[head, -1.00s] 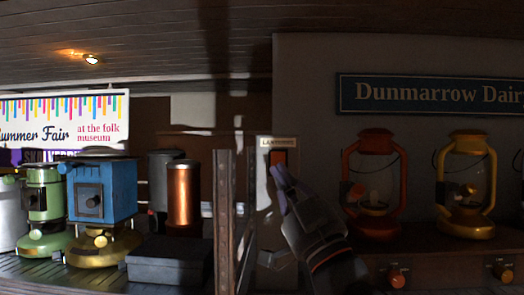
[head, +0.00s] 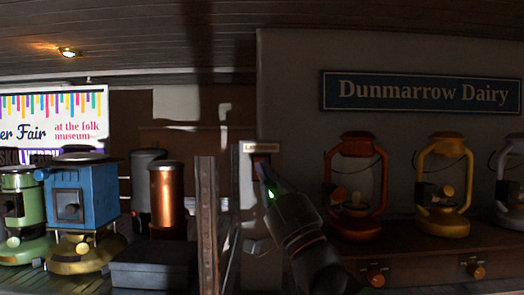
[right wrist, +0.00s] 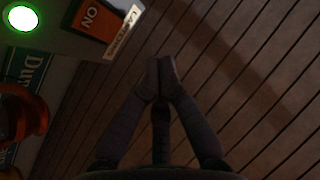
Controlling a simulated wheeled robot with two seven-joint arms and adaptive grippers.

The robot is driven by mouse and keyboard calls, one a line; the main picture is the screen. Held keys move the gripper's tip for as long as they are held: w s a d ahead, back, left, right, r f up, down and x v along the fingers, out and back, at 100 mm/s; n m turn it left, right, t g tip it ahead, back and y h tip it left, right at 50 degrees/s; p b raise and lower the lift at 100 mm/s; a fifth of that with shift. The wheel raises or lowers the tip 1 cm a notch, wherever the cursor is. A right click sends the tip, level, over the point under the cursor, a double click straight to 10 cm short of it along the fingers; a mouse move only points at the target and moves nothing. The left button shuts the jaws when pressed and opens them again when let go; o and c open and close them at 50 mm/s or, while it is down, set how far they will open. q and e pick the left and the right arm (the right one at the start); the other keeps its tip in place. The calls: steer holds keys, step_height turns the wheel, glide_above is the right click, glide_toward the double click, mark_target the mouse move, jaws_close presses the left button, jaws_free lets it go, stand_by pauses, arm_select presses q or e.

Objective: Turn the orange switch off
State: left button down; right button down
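The orange switch (head: 261,160) is on a pale plate labelled "Lanterns" (head: 261,147) on the wall. In the right wrist view the switch (right wrist: 98,18) shows the word "ON" at the top, with its label (right wrist: 124,32) beside it. My right gripper (head: 264,170) is at the switch's lower edge in the head view and hides part of it. In the right wrist view its fingers (right wrist: 161,65) are together, with nothing seen between them. They appear apart from the switch there; contact cannot be told in the head view. My left gripper is not in view.
A red lantern (head: 378,190) and a yellow lantern (head: 444,195) stand right of the switch, above orange knobs (head: 376,277). A metal post (head: 207,225) stands to the left. Beyond it are a blue stove (head: 79,200), a copper cylinder (head: 167,195) and a black box (head: 153,266).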

steer(key=w, duration=0.2)
steer(key=w+p, duration=0.1)
steer(key=w, duration=0.1)
steer(key=shift+w+a+r, duration=0.15)
steer(key=shift+w+r, duration=0.05)
steer(key=shift+w, duration=0.1)
steer(key=shift+w, duration=0.15)
stand_by(1.2)
steer(key=shift+w, duration=0.25)
steer(key=shift+w+r, duration=0.1)
steer(key=shift+w, duration=0.2)
stand_by(0.8)
steer(key=shift+s, duration=0.1)
steer(key=shift+s+b, duration=0.75)
steer(key=shift+b, duration=0.15)
